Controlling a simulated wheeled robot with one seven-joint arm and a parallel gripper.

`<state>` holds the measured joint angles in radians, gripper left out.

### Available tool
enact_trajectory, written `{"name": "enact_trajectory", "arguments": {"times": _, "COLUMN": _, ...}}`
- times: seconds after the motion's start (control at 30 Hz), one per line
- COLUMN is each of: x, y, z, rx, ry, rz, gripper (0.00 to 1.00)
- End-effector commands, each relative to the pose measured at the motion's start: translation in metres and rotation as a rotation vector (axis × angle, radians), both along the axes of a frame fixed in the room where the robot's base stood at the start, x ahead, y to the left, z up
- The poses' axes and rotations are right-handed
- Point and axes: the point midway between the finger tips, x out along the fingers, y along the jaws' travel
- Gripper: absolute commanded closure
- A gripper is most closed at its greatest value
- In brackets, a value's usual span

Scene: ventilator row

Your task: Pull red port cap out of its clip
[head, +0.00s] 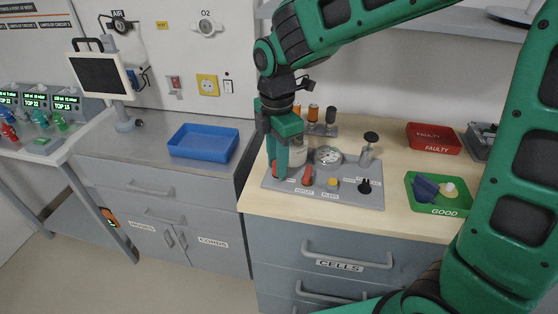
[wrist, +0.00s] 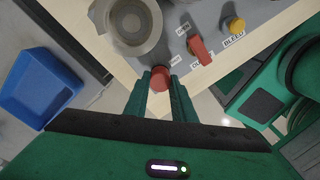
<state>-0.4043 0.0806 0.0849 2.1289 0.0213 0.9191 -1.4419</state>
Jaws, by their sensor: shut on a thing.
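The red port cap (wrist: 160,78) shows between my fingertips in the wrist view, by the corner of the grey test panel (wrist: 205,15). In the head view only a sliver of the red cap (head: 275,169) shows beside my fingers. My gripper (head: 284,172) points down over the panel's left end and is shut on the cap; the fingers also show in the wrist view (wrist: 160,88). The clip is hidden by the cap and fingers, so I cannot tell whether the cap still sits in it.
Beside the cap on the panel are a red lever (head: 308,174), a yellow knob (head: 333,183), a black knob (head: 365,186) and a round metal fixture (head: 328,155). A red FAULTY tray (head: 433,138) and green GOOD tray (head: 446,209) lie right. A blue tray (head: 203,142) lies left.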

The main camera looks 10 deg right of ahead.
Motion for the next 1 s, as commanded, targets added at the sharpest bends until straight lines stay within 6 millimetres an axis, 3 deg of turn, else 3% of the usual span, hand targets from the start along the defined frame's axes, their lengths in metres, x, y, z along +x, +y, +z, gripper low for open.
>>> {"name": "enact_trajectory", "arguments": {"times": 0.37, "x": -0.001, "y": 0.0, "z": 0.003, "rx": -0.001, "ry": 0.003, "rz": 0.001, "gripper": 0.98}}
{"name": "enact_trajectory", "arguments": {"times": 1.0, "x": -0.001, "y": 0.0, "z": 0.031, "rx": 0.0, "ry": 0.001, "rz": 0.001, "gripper": 0.98}}
